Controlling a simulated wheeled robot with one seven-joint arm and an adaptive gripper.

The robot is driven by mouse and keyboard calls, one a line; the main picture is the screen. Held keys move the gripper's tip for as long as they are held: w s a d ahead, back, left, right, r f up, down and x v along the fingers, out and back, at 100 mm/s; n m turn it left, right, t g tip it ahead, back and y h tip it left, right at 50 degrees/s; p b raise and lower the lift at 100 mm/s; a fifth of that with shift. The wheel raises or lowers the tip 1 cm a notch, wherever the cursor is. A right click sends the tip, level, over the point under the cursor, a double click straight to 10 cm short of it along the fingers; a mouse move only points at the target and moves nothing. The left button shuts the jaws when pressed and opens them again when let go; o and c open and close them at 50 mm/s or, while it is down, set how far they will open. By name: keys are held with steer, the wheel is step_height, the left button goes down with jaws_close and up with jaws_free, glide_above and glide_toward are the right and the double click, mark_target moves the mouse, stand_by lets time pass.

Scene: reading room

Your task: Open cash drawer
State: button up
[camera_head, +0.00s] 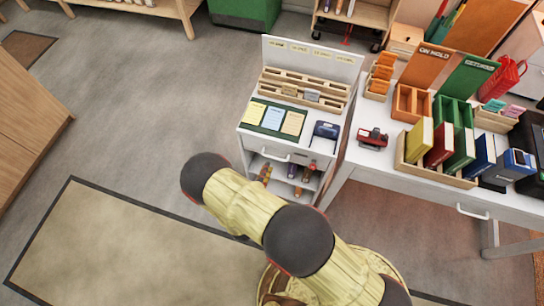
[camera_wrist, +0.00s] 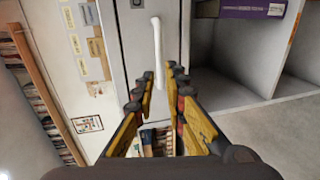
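The drawer front (camera_head: 262,150) is in the white stand, just under its top, and looks shut. Its pale bar handle (camera_head: 275,157) is on the front. In the wrist view the drawer front (camera_wrist: 172,20) is turned sideways, and the white handle (camera_wrist: 157,50) stands upright in the picture, ahead of and between my fingers. My gripper (camera_wrist: 155,84) is open, with one yellow, red and black finger on each side. It appears empty, and the handle looks apart from both fingers. In the head view my arm hides most of the gripper.
Open shelves (camera_head: 289,183) with small items lie below the drawer. The stand's top holds cards (camera_head: 271,117) and a wooden rack (camera_head: 302,88). A white desk (camera_head: 385,164) with books and boxes adjoins on the right. The floor (camera_head: 165,105) to the left is clear.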

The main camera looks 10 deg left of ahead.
mark_target(271, 157)
steer(key=b+x, duration=0.1)
steer(key=x, duration=0.6)
steer(key=shift+d, duration=0.1)
steer(key=shift+c, duration=0.5)
jaws_close()
steer(key=shift+f, duration=0.1)
